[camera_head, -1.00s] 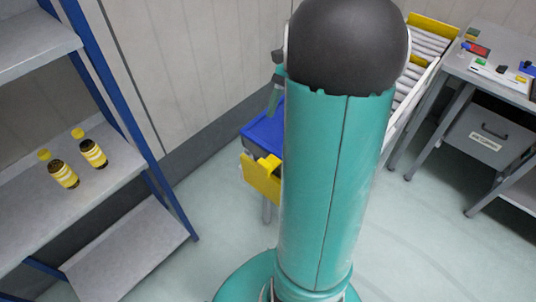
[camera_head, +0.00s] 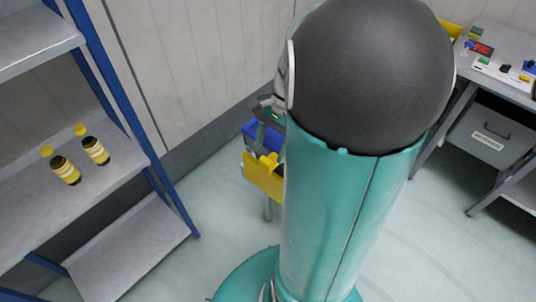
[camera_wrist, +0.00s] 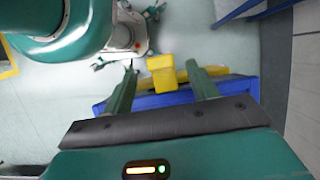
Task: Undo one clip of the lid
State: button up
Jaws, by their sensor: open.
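A blue lid or box top (camera_head: 249,131) with a yellow front panel (camera_head: 263,178) shows left of my arm in the head view, partly hidden by it. A yellow clip-like block (camera_head: 270,160) stands up from the panel. In the wrist view the yellow block (camera_wrist: 161,72) lies between the lines of my two green fingers, beside the blue edge (camera_wrist: 178,97). My gripper (camera_wrist: 162,72) is open and empty. In the head view my gripper (camera_head: 262,136) hangs just above the blue part. I cannot tell whether a finger touches the block.
A grey shelf rack (camera_head: 110,180) with blue posts and two yellow-banded bottles (camera_head: 66,170) stands at left. A grey workbench (camera_head: 490,70) with small coloured items stands at right. The wall is close behind the blue part. Open floor lies in front.

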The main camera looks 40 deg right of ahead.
aim_at(267, 159)
jog(key=shift+x, duration=1.75)
jog(key=c, duration=1)
jog(key=shift+d+r, duration=0.1)
jog(key=shift+d, duration=0.05)
jog(key=shift+w+d+r+g+y, duration=0.1)
jog(key=shift+d+r+y, duration=0.2)
jog(key=shift+y, duration=0.7)
jog(key=shift+d+r+g+y, duration=0.1)
jog(key=shift+d+y, duration=0.35)
jog(key=shift+y, duration=0.55)
jog(key=shift+w+d+r+g+y, duration=0.15)
jog(key=shift+d+y, duration=0.2)
jog(key=shift+y, duration=0.65)
jog(key=o, duration=1)
jog(key=shift+d+r, duration=0.1)
jog(key=shift+d, duration=0.05)
